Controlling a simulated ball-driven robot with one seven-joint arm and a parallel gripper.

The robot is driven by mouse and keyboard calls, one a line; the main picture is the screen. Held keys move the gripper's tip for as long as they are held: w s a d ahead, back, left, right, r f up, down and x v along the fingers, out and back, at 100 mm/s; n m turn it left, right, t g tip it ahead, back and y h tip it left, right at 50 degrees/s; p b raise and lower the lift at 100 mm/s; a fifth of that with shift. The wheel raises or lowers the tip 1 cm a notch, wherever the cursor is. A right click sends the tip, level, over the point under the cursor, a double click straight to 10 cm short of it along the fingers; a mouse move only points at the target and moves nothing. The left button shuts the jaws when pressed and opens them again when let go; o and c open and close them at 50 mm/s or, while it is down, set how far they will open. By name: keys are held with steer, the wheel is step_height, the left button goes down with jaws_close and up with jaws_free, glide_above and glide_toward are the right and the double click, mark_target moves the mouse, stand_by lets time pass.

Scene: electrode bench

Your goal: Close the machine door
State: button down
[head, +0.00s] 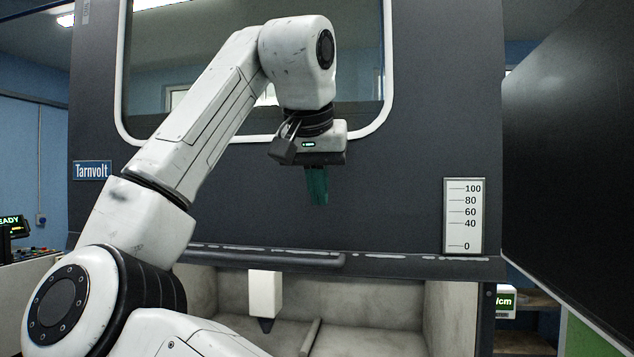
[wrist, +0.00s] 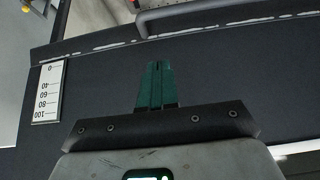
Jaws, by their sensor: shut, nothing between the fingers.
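The machine door (head: 400,200) is a dark panel with a white-framed window. It stands raised, with the open chamber showing below its lower edge. A bar handle (head: 270,258) runs along that edge; it also shows at the top of the wrist view (wrist: 220,13). My gripper (head: 318,202) points down in front of the door, above the handle. Its green fingers are shut and empty, and they also show in the wrist view (wrist: 157,64). I cannot tell how far they are from the panel.
A white scale plate (head: 463,216) is on the door at right. Inside the chamber (head: 380,300) a white tool head (head: 264,293) hangs. A large dark panel (head: 575,150) stands at right. A control console (head: 14,240) is at far left.

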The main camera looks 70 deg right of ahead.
steer(key=p, duration=0.1)
glide_toward(321, 242)
steer(key=f, duration=0.2)
steer(key=s+f, duration=0.1)
steer(key=shift+s+d+f, duration=0.1)
steer(key=shift+s+d, duration=0.05)
steer(key=shift+d, duration=0.15)
steer(key=shift+a+f+p, duration=0.2)
steer(key=shift+f+p, duration=0.1)
steer(key=shift+f, duration=0.6)
steer(key=shift+a+f+p, duration=0.2)
steer(key=shift+f+p, duration=0.05)
steer(key=shift+f, duration=0.65)
